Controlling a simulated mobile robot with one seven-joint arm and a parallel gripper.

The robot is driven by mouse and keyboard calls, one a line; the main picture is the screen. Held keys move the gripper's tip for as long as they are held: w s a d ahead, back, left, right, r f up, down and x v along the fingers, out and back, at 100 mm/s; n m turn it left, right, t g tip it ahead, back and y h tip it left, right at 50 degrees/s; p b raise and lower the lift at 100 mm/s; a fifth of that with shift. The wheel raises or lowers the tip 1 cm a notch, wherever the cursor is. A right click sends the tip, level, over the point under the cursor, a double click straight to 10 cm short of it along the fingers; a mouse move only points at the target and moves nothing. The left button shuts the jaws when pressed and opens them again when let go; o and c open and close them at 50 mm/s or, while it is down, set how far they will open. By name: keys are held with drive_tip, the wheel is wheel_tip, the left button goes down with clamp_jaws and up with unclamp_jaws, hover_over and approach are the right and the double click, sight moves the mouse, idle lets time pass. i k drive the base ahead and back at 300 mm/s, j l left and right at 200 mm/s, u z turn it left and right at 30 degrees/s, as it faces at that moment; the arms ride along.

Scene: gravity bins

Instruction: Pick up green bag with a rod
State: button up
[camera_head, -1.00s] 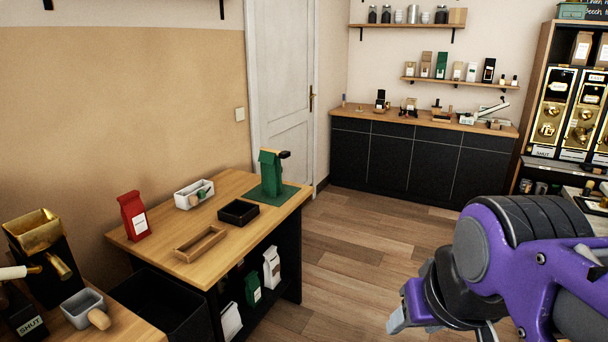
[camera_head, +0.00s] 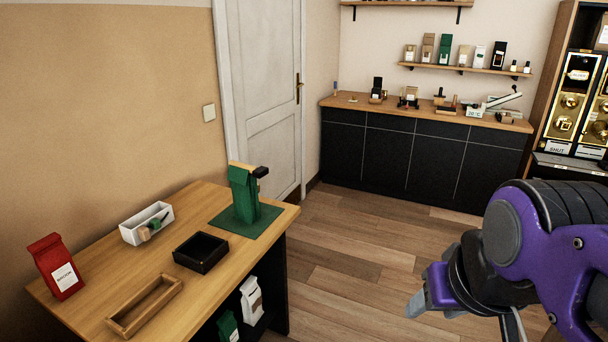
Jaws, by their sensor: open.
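A green bag (camera_head: 242,194) stands upright on a green mat (camera_head: 264,222) at the far right end of the wooden table. A rod-like piece with a dark end (camera_head: 260,172) sticks out to the right at its top. My gripper (camera_head: 418,304) is at the lower right of the view, over the floor, well apart from the bag and the table. It is open, and no object shows in it. One of its fingers is partly hidden by my arm.
The wooden table (camera_head: 190,268) also bears a black tray (camera_head: 201,253), a wooden frame tray (camera_head: 145,306), a white box (camera_head: 147,223) and a red bag (camera_head: 55,267). White and green bags stand on the shelf below. The floor (camera_head: 350,250) between table and cabinets (camera_head: 415,160) is clear.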

sight(245, 192)
drive_tip(key=i, duration=1.15)
drive_tip(key=u, duration=0.05)
